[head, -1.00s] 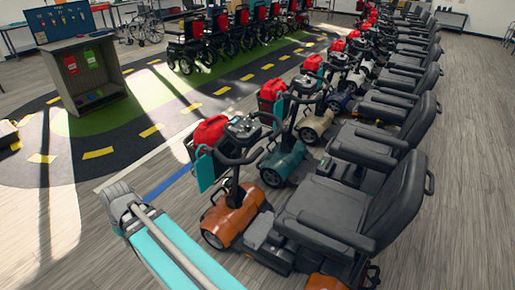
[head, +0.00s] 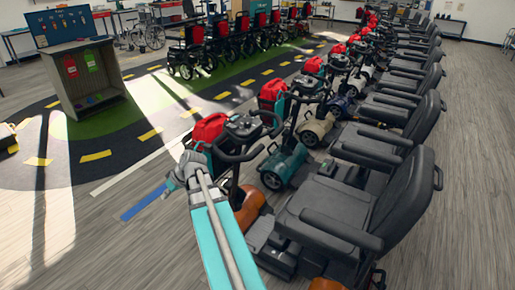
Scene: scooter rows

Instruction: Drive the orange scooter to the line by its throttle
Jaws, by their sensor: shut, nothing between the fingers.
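The orange scooter (head: 250,208) is the nearest in the row, with a grey seat (head: 395,203), black handlebars (head: 240,150) and a red bag (head: 209,128) at its front. My arm, teal and white, crosses in front of its front end and hides much of the teal panel, front wheel and left side of the tiller. The throttle cannot be made out. A blue line (head: 143,204) lies on the floor left of the scooter's front, with a strip of floor between them.
A teal scooter (head: 287,166) stands close behind, with several more scooters beyond. A grey cabinet (head: 125,75) stands on the dark track mat at the back left. Wheelchairs (head: 195,60) line the back. Wooden floor at the front left is clear.

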